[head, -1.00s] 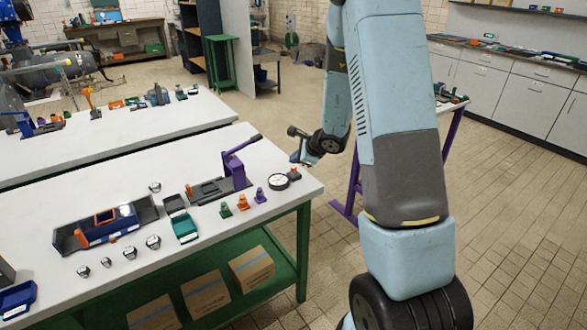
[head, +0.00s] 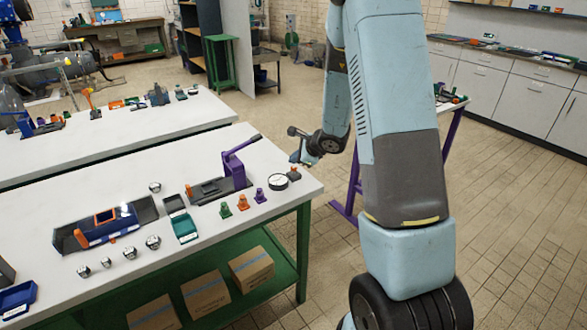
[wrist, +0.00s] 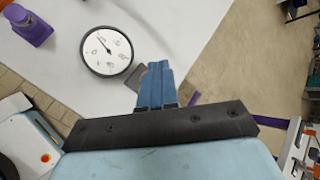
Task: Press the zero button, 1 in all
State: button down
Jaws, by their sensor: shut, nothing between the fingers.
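A round white dial gauge (head: 278,181) with a black rim lies near the right end of the white workbench. A small red-orange button-like part (head: 293,174) on a dark base sits just right of it. In the wrist view the gauge (wrist: 106,51) is left of my gripper. My gripper (head: 297,160) is just above and behind the red-orange part. Its blue fingers (wrist: 157,67) are together and empty. They partly cover a grey block (wrist: 134,76) beside the gauge, and no red-orange part shows there. I cannot tell whether the fingers touch anything.
A purple lever press (head: 234,168) stands left of the gauge. Purple (head: 260,196), orange (head: 243,202) and green (head: 226,210) small pieces stand in front of the press. The bench's right edge is close to the gauge, with open tiled floor (head: 480,220) beyond.

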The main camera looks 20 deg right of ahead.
aim_at(296, 168)
jog(key=shift+f, duration=0.1)
jog(key=shift+f, duration=0.25)
jog(key=shift+f, duration=0.9)
dwell(1.4)
dwell(0.4)
jog(key=shift+r, duration=1.35)
jog(key=shift+r, duration=2.5)
